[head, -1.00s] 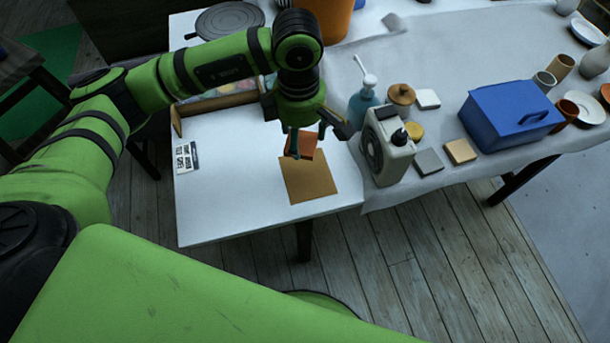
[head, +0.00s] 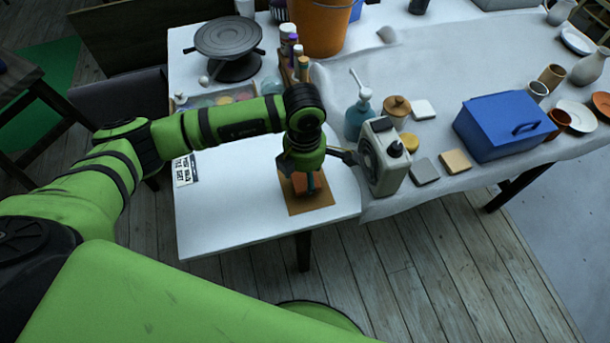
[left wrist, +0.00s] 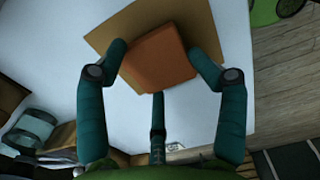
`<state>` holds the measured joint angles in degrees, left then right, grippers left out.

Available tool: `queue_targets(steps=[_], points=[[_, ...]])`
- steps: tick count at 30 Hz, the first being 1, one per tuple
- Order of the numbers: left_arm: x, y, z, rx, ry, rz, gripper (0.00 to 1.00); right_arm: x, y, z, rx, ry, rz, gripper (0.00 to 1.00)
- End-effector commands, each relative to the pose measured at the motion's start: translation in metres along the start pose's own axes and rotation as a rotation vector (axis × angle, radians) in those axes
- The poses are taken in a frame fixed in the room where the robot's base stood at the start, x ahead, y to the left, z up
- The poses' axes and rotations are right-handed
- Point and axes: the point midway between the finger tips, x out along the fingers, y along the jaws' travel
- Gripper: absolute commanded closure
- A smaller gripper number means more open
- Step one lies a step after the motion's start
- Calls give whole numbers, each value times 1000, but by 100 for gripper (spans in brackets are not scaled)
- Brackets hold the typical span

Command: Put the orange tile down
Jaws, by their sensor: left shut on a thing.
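The orange tile (head: 301,183) is between the fingers of my left gripper (head: 304,184), low over the brown square mat (head: 313,207) on the white table. The gripper is shut on the tile. I cannot tell whether the tile touches the mat. The arm hides part of the mat and tile in the head view. My right gripper is not in view.
A beige device (head: 384,160) stands close to the right of the gripper. A small printed card (head: 185,170) lies at the table's left. A turntable (head: 230,40), a row of bottles (head: 292,50) and an orange bucket (head: 322,25) stand behind. The table's front left is clear.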

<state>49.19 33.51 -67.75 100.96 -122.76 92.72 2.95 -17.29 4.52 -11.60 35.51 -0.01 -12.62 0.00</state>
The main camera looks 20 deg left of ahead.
Motion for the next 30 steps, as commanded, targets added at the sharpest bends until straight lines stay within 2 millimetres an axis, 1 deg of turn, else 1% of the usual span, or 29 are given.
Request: queue_targets(steps=[1,3,10,14,15,16,17,26,30], points=[[7,-1,0,-2,2,-3,90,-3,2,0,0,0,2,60],[15,0,0,-2,1,-1,90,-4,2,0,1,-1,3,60],[17,0,0,0,-1,1,90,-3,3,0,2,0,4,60],[21,0,0,0,-1,1,90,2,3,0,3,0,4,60],[20,0,0,0,-1,1,20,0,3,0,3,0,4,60],[20,0,0,0,0,1,8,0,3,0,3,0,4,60],[20,0,0,0,0,1,6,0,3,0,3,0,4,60],[19,0,0,0,0,0,6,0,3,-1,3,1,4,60],[14,0,0,0,-1,1,6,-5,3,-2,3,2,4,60]])
